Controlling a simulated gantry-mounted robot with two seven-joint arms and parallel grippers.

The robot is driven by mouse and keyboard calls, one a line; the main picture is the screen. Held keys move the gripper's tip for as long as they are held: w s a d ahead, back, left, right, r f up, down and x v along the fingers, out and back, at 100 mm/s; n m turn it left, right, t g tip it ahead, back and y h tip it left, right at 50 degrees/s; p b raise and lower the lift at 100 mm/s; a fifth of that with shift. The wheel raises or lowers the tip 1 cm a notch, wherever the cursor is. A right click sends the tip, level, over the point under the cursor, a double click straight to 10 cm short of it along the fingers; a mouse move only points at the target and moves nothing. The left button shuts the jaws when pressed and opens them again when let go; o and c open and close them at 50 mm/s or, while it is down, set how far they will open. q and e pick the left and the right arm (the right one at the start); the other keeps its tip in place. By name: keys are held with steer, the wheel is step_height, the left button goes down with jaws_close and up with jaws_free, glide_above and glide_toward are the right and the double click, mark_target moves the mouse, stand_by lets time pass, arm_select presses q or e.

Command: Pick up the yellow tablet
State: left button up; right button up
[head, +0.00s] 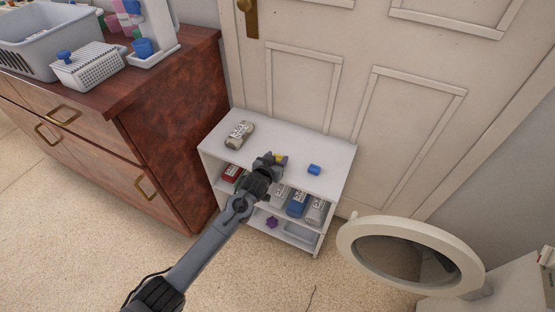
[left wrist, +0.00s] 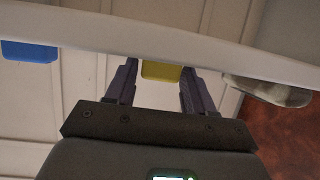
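The yellow tablet (head: 281,158) is a small block on the white top of the low shelf unit (head: 325,148). In the head view my left gripper (head: 275,160) reaches it from the front left and partly hides it. In the left wrist view the yellow tablet (left wrist: 161,71) shows between the two dark fingertips of my left gripper (left wrist: 159,80), close to both. The gripper looks open, with a finger on each side. I cannot tell whether either finger touches the tablet. My right gripper is not in view.
A blue block (head: 314,169) sits right of the tablet, and a grey jar (head: 239,134) lies at the left of the shelf top. Several jars fill the shelf below. A wooden dresser (head: 170,110) stands left, a door behind, and a round open hatch (head: 408,258) at right.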

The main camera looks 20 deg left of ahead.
arm_select(q)
steer(key=c, duration=0.7)
steer(key=shift+r, duration=0.1)
